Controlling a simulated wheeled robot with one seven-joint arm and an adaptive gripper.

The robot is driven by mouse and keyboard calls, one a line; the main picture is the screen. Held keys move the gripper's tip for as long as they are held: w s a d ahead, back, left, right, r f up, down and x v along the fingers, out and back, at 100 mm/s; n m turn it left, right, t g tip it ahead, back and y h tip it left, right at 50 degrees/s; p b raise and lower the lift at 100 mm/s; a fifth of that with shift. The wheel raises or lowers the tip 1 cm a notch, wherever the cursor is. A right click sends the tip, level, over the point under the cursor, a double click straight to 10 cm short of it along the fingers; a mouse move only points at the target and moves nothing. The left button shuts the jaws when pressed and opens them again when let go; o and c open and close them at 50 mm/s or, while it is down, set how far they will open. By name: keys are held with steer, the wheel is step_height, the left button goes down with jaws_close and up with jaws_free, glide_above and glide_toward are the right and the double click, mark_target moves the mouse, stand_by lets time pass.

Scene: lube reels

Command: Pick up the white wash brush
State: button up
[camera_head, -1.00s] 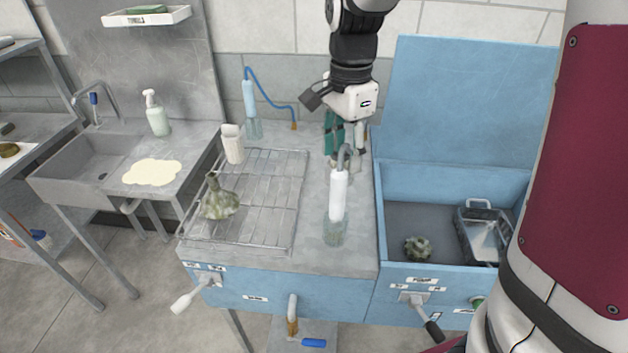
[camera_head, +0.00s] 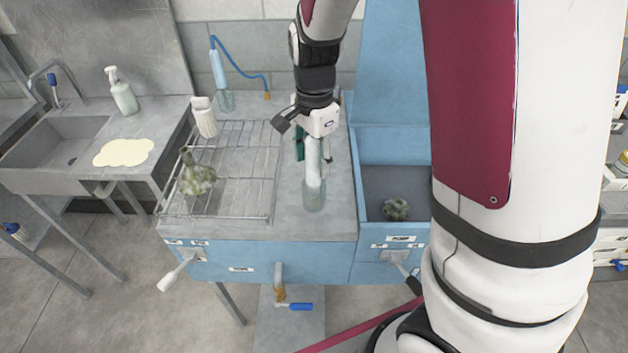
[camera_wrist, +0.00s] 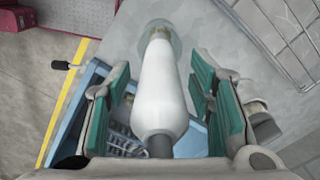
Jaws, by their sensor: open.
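The white wash brush (camera_head: 313,165) stands upright with its lower end in a clear glass jar (camera_head: 313,196) on the grey counter, right of the wire rack. My gripper (camera_head: 312,150) is at the upper part of the brush, pointing down, and hides its top end in the head view. In the wrist view, the white handle (camera_wrist: 160,88) lies between the spread green finger pads of my gripper (camera_wrist: 160,105). Gaps show on both sides of the handle, and the pads look clear of it. The glass jar (camera_wrist: 158,30) is partly visible beyond the handle.
The wire rack (camera_head: 240,165) carries a mossy flask (camera_head: 196,175) and a white container (camera_head: 204,118). A bluish-white brush (camera_head: 218,70) with a blue hose stands behind. The blue basin (camera_head: 380,240) at right holds a spiky ball (camera_head: 396,209).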

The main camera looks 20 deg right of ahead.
jaws_close()
steer(key=shift+r, duration=0.1)
step_height(320, 180, up, 10)
steer(key=shift+r, duration=0.1)
steer(key=shift+r+p, duration=0.7)
steer(key=shift+f, duration=0.1)
steer(key=shift+d, duration=0.1)
